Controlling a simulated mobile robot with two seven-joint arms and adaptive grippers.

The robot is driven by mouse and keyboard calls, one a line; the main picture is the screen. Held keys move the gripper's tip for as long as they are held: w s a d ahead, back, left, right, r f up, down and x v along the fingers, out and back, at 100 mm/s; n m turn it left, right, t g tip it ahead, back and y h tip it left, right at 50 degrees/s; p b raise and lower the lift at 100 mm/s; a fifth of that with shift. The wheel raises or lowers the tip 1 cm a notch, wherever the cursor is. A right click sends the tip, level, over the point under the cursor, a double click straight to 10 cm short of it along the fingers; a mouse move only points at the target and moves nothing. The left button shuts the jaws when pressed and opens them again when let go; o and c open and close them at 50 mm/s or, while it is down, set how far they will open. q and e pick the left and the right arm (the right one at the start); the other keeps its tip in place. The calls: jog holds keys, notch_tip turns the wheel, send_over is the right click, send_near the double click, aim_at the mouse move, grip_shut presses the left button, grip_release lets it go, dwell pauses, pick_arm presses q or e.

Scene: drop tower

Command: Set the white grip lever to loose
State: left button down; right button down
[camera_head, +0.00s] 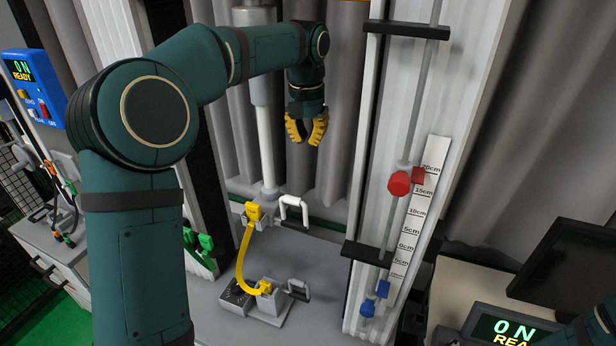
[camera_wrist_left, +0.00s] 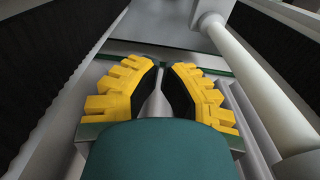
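The white grip lever (camera_head: 293,210) is a white loop-shaped handle at the clamp beside the yellow strap, on the grey upright post in the middle of the head view. I cannot tell its setting from its pose. My left gripper (camera_head: 307,140) hangs above it, pointing down, with clear space between them. Its yellow fingers are apart with nothing between them; they also show in the left wrist view (camera_wrist_left: 162,68). I cannot make out the lever in the left wrist view. My right gripper is out of view.
A yellow curved strap (camera_head: 243,262) runs down to a grey base unit with a dark handle (camera_head: 298,290). The white post (camera_head: 264,150) stands left of my gripper. A tall rail with red knob (camera_head: 399,184), blue knob (camera_head: 367,309) and scale (camera_head: 414,215) stands right.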

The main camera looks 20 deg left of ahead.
pick_arm(q)
jog(key=s+f+b, duration=0.1)
jog(key=s+f, duration=0.2)
jog(key=f, duration=0.8)
jog(key=shift+s, duration=0.3)
jog(key=shift+d, duration=0.15)
